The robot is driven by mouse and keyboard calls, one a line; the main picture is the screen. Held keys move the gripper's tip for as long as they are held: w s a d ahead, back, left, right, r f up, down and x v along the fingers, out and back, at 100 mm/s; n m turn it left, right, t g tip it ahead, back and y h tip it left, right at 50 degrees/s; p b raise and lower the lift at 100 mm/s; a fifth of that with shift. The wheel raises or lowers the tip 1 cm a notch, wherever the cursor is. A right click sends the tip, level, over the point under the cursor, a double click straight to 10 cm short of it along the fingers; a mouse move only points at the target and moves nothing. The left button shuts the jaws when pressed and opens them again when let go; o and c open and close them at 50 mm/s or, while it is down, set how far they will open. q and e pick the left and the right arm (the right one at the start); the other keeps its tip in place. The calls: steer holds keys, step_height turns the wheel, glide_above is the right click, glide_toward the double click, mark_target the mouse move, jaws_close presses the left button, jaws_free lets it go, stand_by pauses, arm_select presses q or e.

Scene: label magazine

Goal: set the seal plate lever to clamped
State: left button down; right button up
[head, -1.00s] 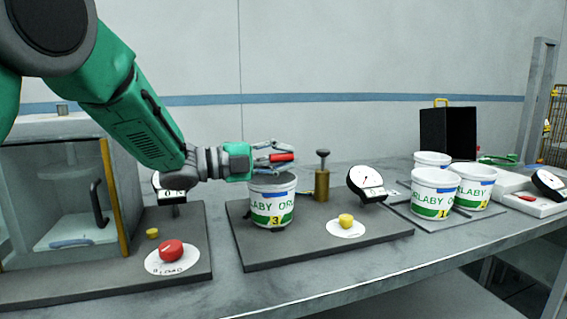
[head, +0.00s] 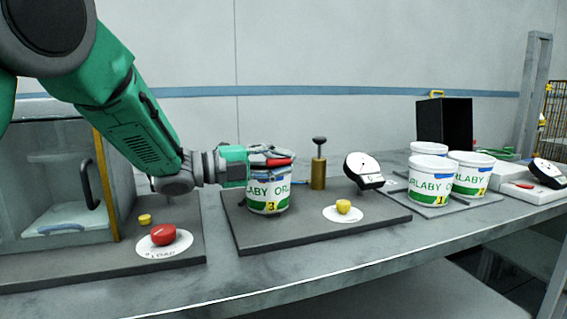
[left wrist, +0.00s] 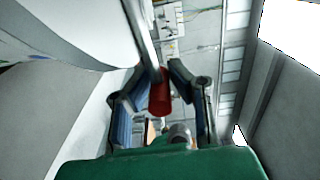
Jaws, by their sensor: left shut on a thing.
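The seal plate lever shows as a red handle (head: 279,162) at the top of tub 3 (head: 268,197), which stands on the middle dark base plate. My left gripper (head: 272,157) is at the tub's rim, shut on the red handle. In the left wrist view the red lever handle (left wrist: 161,92) lies between the two fingers (left wrist: 165,85). The gripper hides most of the tub's top and the seal plate, so I cannot see the lever's pivot. My right gripper is in neither view.
A brass post with a dark knob (head: 319,165), a dial gauge (head: 364,170) and a yellow knob (head: 343,206) stand right of the tub. More tubs (head: 430,180) stand farther right. A glass-fronted cabinet (head: 60,180) and red knob (head: 163,235) are at left.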

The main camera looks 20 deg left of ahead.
arm_select(q)
steer(key=c, duration=1.5)
jaws_free()
steer(key=shift+a, duration=0.2)
steer(key=shift+a, duration=0.15)
steer(key=v, duration=0.7)
steer(key=shift+s+a+f, duration=0.1)
steer(key=shift+s+a, duration=0.05)
steer(key=shift+a, duration=0.1)
steer(key=shift+d, duration=0.15)
